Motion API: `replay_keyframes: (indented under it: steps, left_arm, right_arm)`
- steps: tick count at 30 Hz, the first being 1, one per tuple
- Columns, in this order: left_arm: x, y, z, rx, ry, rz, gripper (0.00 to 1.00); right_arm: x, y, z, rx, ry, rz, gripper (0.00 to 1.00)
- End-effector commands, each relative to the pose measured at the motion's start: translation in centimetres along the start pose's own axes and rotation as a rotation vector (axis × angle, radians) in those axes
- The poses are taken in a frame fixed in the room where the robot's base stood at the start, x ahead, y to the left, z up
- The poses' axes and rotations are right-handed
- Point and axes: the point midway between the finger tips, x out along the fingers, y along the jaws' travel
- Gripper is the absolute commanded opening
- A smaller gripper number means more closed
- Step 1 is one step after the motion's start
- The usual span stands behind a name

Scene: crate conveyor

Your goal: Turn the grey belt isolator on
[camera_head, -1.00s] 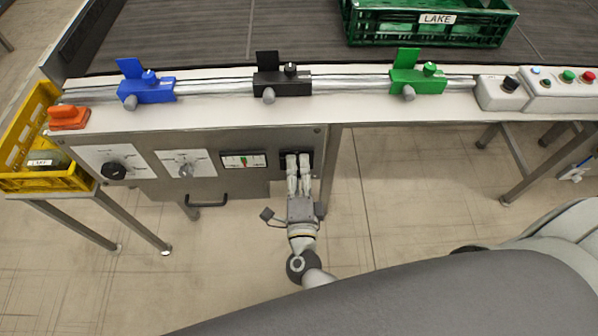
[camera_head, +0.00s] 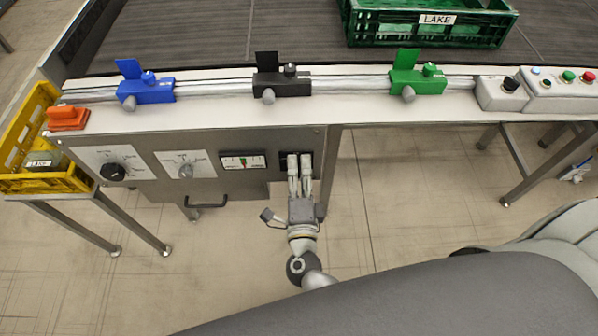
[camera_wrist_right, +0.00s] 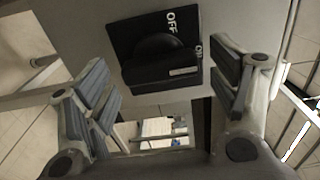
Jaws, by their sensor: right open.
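The isolator (camera_wrist_right: 190,24) is a black square plate with a dark knob (camera_wrist_right: 158,52), marked OFF and ON, in the right wrist view. The knob has a raised black bar with a pale mark near ON; I cannot tell its setting for sure. In the head view the plate (camera_head: 284,158) sits at the right end of the grey panel, mostly hidden by my right gripper (camera_head: 299,162). In the wrist view my right gripper (camera_wrist_right: 163,84) is open, one finger on each side of the plate, with nothing between them gripped. My left gripper is not in view.
The grey panel (camera_head: 230,185) also holds a black dial (camera_head: 112,172), a grey dial (camera_head: 186,171), a gauge (camera_head: 242,161) and a handle (camera_head: 206,204) below. Blue, black and green clamps line the rail above. A green crate (camera_head: 430,35) stands on the belt.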

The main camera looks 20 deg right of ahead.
Motion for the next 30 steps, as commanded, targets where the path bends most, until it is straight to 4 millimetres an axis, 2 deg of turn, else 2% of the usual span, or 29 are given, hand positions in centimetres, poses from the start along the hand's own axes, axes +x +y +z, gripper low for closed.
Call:
replay_keyframes:
  steps: [6,10,14,21,25,30]
  left_arm:
    - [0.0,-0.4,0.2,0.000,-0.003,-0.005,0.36]
    - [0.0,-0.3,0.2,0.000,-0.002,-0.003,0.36]
    - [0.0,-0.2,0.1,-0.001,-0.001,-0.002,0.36]
    - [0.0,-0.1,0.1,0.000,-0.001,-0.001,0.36]
    - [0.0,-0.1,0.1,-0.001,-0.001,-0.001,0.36]
    - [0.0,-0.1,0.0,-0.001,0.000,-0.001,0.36]
  right_arm:
    - [-0.1,-0.1,0.0,0.000,0.000,-0.001,0.80]
    - [-1.2,0.1,0.0,-0.001,-0.002,0.002,0.80]
    - [-3.5,0.1,0.0,-0.002,-0.002,0.003,0.80]
    - [-8.6,0.1,0.0,0.000,-0.001,0.003,0.80]
    - [-10.6,0.1,0.0,-0.001,-0.001,0.002,0.80]
    - [-11.8,0.0,0.0,0.000,0.000,0.000,0.80]
